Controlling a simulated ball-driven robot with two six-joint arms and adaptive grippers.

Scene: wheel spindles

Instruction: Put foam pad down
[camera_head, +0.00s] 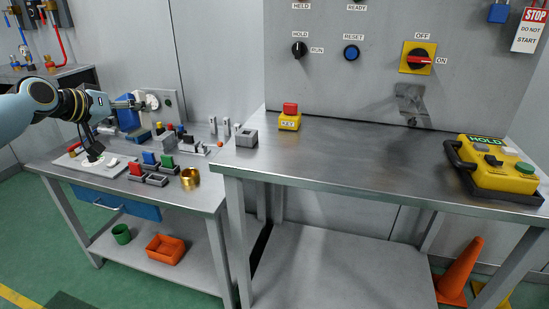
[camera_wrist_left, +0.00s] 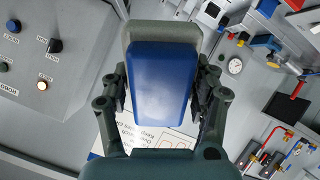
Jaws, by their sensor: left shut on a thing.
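The foam pad, a blue block with a grey-beige layer behind it, fills the middle of the left wrist view (camera_wrist_left: 163,85). My left gripper (camera_wrist_left: 162,95) has its fingers along both sides of the pad and is shut on it. In the head view, my left gripper (camera_head: 124,104) reaches in from the left above the left workbench (camera_head: 195,210). The blue pad (camera_head: 128,118) shows at its fingers, partly covered by them. I cannot tell the exact gap between the pad and what lies below. My right gripper is in neither view.
The taller right bench (camera_head: 340,153) holds a yellow key box (camera_head: 289,121) and a yellow control box (camera_head: 497,168). Its middle is clear.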

